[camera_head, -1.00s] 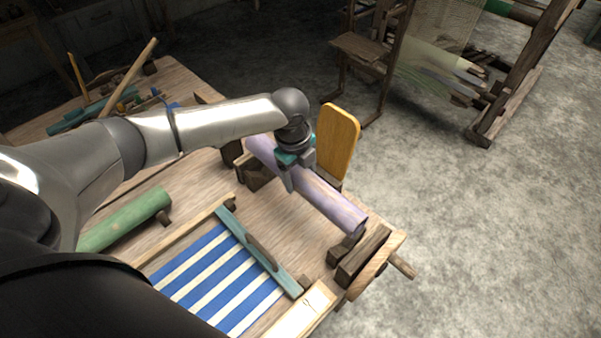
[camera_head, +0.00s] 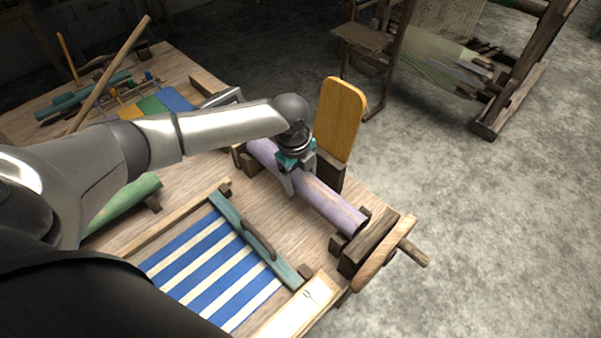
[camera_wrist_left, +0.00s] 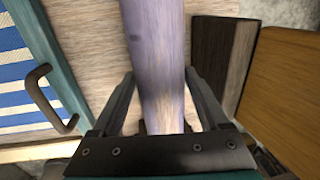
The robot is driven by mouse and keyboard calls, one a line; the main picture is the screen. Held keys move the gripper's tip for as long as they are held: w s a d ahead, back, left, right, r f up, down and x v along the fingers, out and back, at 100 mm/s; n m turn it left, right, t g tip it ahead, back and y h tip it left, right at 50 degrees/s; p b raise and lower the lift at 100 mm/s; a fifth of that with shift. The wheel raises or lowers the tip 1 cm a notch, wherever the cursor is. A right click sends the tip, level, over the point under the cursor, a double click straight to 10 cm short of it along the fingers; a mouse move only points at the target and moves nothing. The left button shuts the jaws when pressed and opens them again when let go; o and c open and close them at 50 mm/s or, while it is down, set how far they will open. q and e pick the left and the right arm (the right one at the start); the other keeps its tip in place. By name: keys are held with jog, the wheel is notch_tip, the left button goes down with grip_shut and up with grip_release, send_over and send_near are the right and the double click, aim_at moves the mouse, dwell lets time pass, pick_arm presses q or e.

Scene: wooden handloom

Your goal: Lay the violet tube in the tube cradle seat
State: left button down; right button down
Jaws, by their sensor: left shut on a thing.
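The violet tube (camera_head: 332,203) runs diagonally along the table's far right edge, and fills the middle of the left wrist view (camera_wrist_left: 160,50). My left gripper (camera_head: 296,184) is shut on it near its middle, with one finger on each side in the left wrist view (camera_wrist_left: 164,100). The tube cradle shows as dark wooden blocks (camera_head: 366,246) by the tube's near end and at its far end. The near end sits low between small dark posts. Whether the tube's underside touches the seat is hidden. My right gripper is out of view.
A yellow rounded board (camera_head: 340,118) stands upright just behind the tube. A wooden crank handle (camera_head: 388,255) juts past the table edge. A framed blue-striped cloth (camera_head: 215,265) and a green roll (camera_head: 122,203) lie nearer. A loom (camera_head: 500,85) stands on the floor beyond.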

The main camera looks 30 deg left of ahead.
pick_arm(q)
grip_release()
jog(key=shift+f, duration=0.1)
notch_tip(320, 180, up, 15)
jog(key=s+p, duration=0.2)
jog(key=shift+a+p, duration=0.35)
jog(key=shift+d, duration=0.1)
dwell(0.6)
